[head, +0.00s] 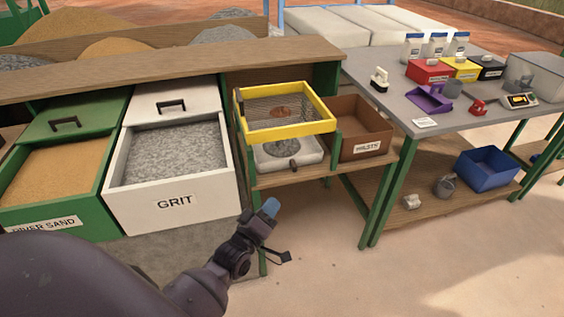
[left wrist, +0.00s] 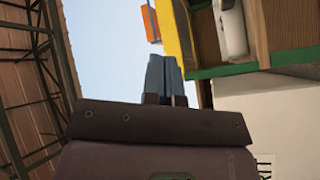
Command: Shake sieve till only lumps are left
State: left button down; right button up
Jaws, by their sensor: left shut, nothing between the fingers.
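The yellow-framed sieve (head: 293,131) sits at the wooden stand, above a white tray (head: 306,158). A brownish lump (head: 281,112) shows inside the sieve; whether finer material lies on the mesh I cannot tell. Grey material (head: 280,150) lies in the tray below. My left gripper (head: 270,207) is in front of and below the sieve, apart from it, shut and empty. Its blue fingers (left wrist: 163,78) are together in the left wrist view, with a yellow edge (left wrist: 174,28), likely the sieve frame, beyond them. My right gripper is not in view.
A brown box (head: 345,120) labelled as waste stands right of the sieve. The white grit bin (head: 175,200) and green river sand bin (head: 60,215) are at left. A grey table (head: 440,115) with small coloured boxes stands at right. The floor in front is clear.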

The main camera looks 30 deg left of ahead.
pick_arm(q)
jog(key=w+a+f+n+g+y+b, duration=0.1)
jog(key=w+a+f+n+y+b, duration=0.3)
jog(key=n+y, duration=0.5)
jog(key=w+a+f+n+y+b, duration=0.1)
jog(key=w+f+n+y+b, duration=0.35)
jog(key=n, duration=0.95)
jog(key=w+a+f+n+g+y+b, duration=0.1)
jog(key=w+a+f+n+y+b, duration=0.15)
jog(key=w+n+y+b, duration=0.6)
jog(key=a+r+n+p, duration=0.1)
jog(key=r, duration=0.1)
jog(key=w+a+r+n+h+p, duration=0.1)
jog(key=a+r, duration=0.1)
jog(key=a+r+n+h+p, duration=0.1)
jog(key=a+r+p, duration=0.1)
jog(key=r, duration=0.1)
jog(key=shift+w, duration=0.35)
notch_tip(320, 180, up, 4)
jog(key=shift+w+a+r+p, duration=0.1)
jog(key=shift+p, duration=0.25)
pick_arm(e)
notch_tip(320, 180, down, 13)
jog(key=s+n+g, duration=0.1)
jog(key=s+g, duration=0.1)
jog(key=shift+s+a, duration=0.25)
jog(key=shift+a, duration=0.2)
